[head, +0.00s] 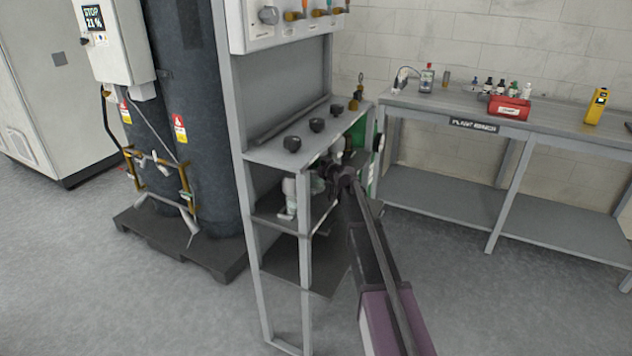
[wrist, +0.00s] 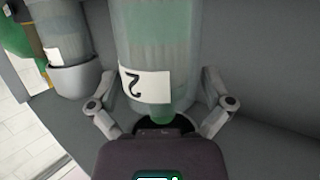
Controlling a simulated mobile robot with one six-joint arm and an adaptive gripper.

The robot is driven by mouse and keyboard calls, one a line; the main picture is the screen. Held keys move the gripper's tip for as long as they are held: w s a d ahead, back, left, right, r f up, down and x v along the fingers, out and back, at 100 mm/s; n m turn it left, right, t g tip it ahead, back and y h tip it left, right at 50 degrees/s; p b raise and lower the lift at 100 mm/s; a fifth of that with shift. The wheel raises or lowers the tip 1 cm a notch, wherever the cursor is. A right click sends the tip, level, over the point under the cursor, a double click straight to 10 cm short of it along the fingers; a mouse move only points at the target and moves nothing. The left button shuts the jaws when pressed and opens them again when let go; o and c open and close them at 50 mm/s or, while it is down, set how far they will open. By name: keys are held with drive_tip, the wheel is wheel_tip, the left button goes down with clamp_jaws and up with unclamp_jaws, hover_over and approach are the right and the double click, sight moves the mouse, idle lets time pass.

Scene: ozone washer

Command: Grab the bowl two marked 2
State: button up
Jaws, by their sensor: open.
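The bowl marked 2 (wrist: 160,40) fills the upper middle of the wrist view. It is a clear, greenish cylinder with a white label, and the 2 on it appears turned. My gripper (wrist: 160,88) is open, with one finger on each side of the bowl's near end; I cannot tell whether either finger touches it. In the head view my gripper (head: 338,174) is at the narrow grey rack, under its top shelf. The bowl marked 2 cannot be made out there, probably behind my gripper.
A similar labelled bowl (wrist: 62,35) stands to the left in the wrist view. In the head view a whitish bowl (head: 289,193) is inside the grey rack (head: 306,240), whose post and shelves are close to my arm. A workbench (head: 450,112) stands at right; the floor between is clear.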

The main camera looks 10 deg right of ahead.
drive_tip(key=shift+w, duration=0.1)
idle(0.5)
drive_tip(key=c, duration=1.1)
drive_tip(key=shift+r, duration=0.2)
drive_tip(key=shift+r+p, duration=0.7)
drive_tip(key=shift+p, duration=0.25)
drive_tip(key=s+d, duration=0.3)
drive_tip(key=s, duration=0.5)
drive_tip(key=s+d, duration=0.3)
drive_tip(key=s, duration=0.6)
drive_tip(key=shift+f, duration=0.15)
drive_tip(key=shift+d, duration=0.1)
